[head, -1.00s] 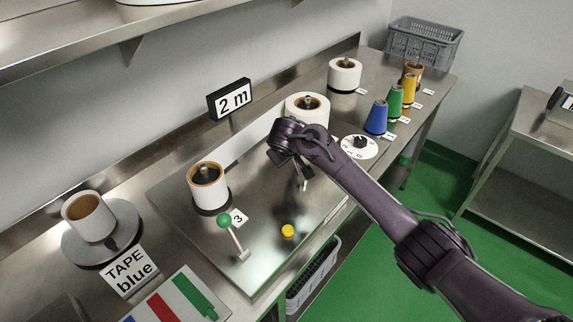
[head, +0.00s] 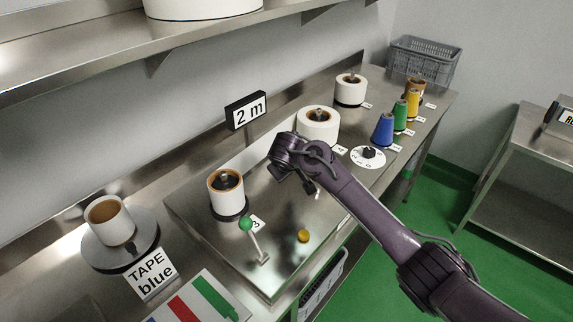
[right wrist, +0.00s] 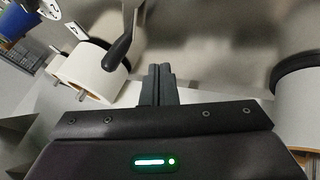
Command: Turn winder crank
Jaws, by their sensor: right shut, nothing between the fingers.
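My right gripper (right wrist: 158,72) shows in the right wrist view with its two fingers together and nothing between them. A dark, teardrop-shaped handle on a thin metal stem (right wrist: 119,50), which looks like the winder crank's handle, is just left of the fingertips and appears apart from them. In the head view my right arm reaches over the steel winder plate, and its wrist hides part of this area. A small piece of the handle or fingers shows below the wrist, but I cannot tell which. My left gripper is in no view.
A green-knobbed lever (head: 246,224) and a yellow button (head: 303,236) are on the plate's near part. White rolls stand at the left (head: 227,199) and behind my wrist (head: 319,127). A dial (head: 368,157) and coloured cones (head: 384,130) are farther right.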

